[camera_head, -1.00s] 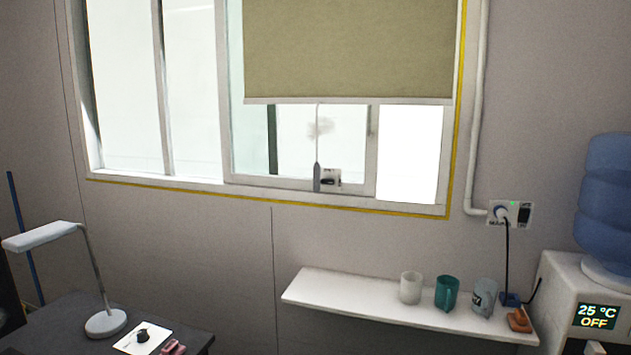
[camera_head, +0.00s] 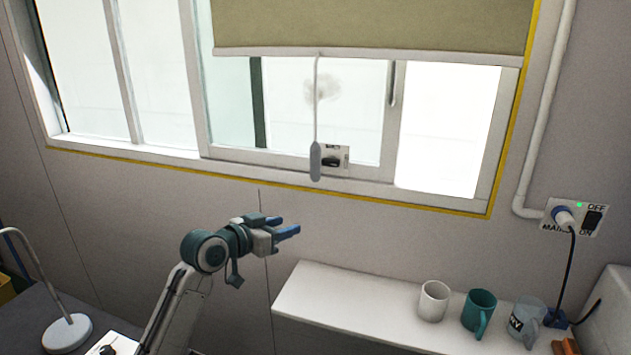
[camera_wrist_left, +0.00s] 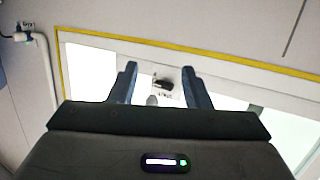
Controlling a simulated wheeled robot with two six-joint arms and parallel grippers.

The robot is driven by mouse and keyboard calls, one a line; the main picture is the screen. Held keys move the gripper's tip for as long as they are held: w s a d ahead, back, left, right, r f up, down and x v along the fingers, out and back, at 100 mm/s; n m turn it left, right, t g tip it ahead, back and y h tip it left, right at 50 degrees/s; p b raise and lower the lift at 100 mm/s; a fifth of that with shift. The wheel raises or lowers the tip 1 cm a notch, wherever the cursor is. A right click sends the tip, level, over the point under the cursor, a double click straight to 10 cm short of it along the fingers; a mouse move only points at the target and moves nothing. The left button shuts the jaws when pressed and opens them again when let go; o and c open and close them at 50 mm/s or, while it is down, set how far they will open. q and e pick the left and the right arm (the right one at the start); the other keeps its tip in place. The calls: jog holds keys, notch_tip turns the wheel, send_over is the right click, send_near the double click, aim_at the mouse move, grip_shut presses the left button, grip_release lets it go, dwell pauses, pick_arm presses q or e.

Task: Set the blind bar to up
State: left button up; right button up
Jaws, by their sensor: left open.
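The olive roller blind (camera_head: 370,22) hangs partly lowered over the window. Its pale bottom bar (camera_head: 370,55) runs level across the glass. A thin cord hangs from the bar to a grey pull weight (camera_head: 315,162), beside a small labelled plate with a dark knob (camera_head: 334,160) on the sill frame. My left gripper (camera_head: 290,229) is open and empty, below and left of the pull weight. In the left wrist view, the gripper's fingers (camera_wrist_left: 158,78) stand either side of the plate (camera_wrist_left: 163,84), apart from it. My right gripper is out of view.
A white shelf (camera_head: 350,295) with a white mug (camera_head: 433,300), a teal mug (camera_head: 479,310) and a grey mug (camera_head: 526,318) juts out at lower right. A socket panel (camera_head: 574,217) is on the right wall. A lamp (camera_head: 66,332) stands at lower left.

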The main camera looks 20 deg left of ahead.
pick_arm(q)
jog(key=m+t+h, duration=0.1)
jog(key=t+h, duration=0.1)
send_near(311, 161)
jog(key=p+x, duration=0.4)
jog(key=x, duration=0.6)
jog(key=shift+w+d, duration=0.2)
jog(key=shift+w, duration=0.05)
jog(key=shift+w+d+f, duration=0.1)
jog(key=shift+w+d, duration=0.05)
jog(key=shift+w, duration=0.15)
jog(key=shift+c, duration=0.2)
grip_shut()
